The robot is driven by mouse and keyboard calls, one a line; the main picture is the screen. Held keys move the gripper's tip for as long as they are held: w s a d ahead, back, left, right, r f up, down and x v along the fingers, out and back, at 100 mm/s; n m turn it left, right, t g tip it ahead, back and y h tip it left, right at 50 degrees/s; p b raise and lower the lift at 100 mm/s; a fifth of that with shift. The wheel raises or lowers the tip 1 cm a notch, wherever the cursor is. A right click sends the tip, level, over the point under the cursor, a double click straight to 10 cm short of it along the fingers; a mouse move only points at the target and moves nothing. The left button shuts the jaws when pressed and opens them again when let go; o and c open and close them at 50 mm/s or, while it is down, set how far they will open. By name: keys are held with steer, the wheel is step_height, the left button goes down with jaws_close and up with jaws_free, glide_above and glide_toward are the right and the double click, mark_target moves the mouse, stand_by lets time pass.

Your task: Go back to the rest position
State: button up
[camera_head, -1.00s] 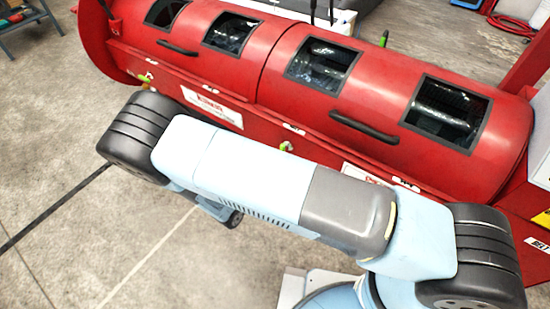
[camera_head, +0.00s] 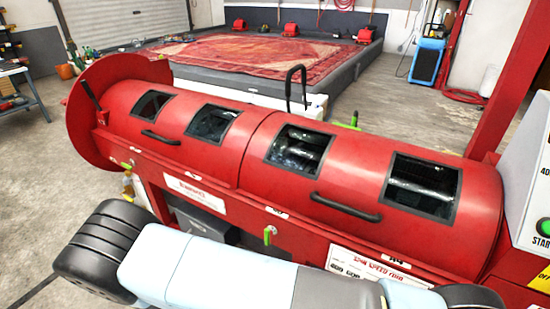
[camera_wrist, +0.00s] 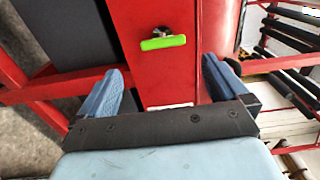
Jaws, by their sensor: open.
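My gripper (camera_wrist: 160,88) shows in the wrist view with its two blue fingers spread wide apart. Nothing is held between them. Beyond the fingers is a red post or panel with a green-handled valve (camera_wrist: 163,41) and a small white label. The gripper faces this red frame; I cannot tell the exact distance. In the head view my arm crosses the bottom of the picture, in front of the red drum machine (camera_head: 258,140). The gripper itself is not seen there.
The red machine has several dark windows, black handles and a green-handled valve (camera_head: 269,235). A control box (camera_head: 528,190) stands at right. Behind lies a red rug (camera_head: 255,57) in a grey pit. A workbench (camera_head: 22,95) stands at left. Open concrete floor shows at left and back right.

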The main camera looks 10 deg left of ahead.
steer(key=w+d+r+m+g+h, duration=0.1)
steer(key=w+d+r+m+g, duration=0.3)
steer(key=d+r+m, duration=0.6)
steer(key=w+d+r+m+g, duration=0.3)
steer(key=d+r+m+g, duration=0.25)
steer(key=r+m, duration=0.4)
steer(key=w+d+r+m+g+h, duration=0.1)
steer(key=w+d+r+m+g, duration=0.2)
steer(key=d+r+m+g, duration=0.7)
steer(key=s+d+r+m+t+y, duration=0.4)
steer(key=s+d+r+m, duration=0.3)
steer(key=r+m, duration=0.3)
steer(key=s+d+r+m+t+y, duration=0.4)
steer(key=s+d+r+m, duration=0.4)
steer(key=r, duration=0.4)
steer(key=shift+s+r+m+y, duration=0.4)
steer(key=shift+s+m, duration=0.3)
steer(key=shift+m, duration=0.45)
steer(key=shift+d+t, duration=0.1)
steer(key=shift+t, duration=0.15)
steer(key=shift+c, duration=0.2)
